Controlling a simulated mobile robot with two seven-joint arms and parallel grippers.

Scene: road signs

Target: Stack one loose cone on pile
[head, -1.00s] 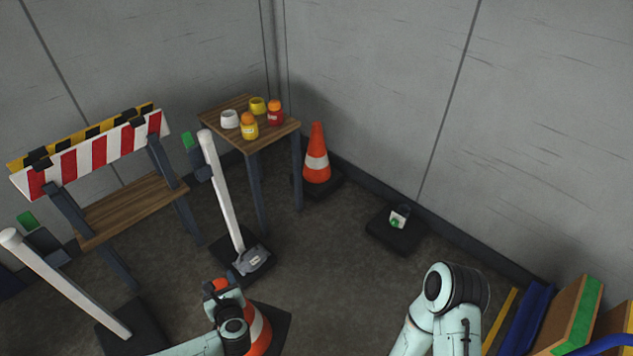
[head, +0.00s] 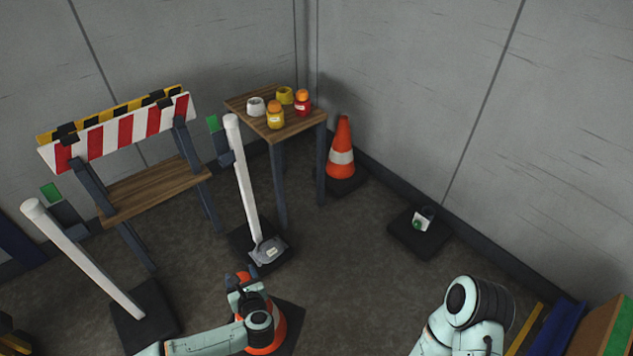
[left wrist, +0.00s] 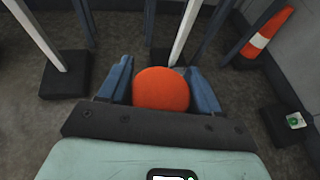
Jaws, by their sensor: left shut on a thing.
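An orange and white cone (head: 272,332) with a dark base is at the bottom of the head view. My left gripper (head: 243,283) is shut on its top, and the orange tip (left wrist: 161,89) shows between the blue fingers in the left wrist view. Another cone (head: 341,150) stands upright against the back corner, right of the small table; it also shows at the upper right of the left wrist view (left wrist: 268,34). My right arm shows at the lower right of the head view, but its gripper is out of frame.
A small table (head: 259,130) bears jars and a roll. A striped barrier (head: 120,133) and white posts on dark bases (head: 143,317) stand left. A black plate (head: 403,236) with a small item lies right.

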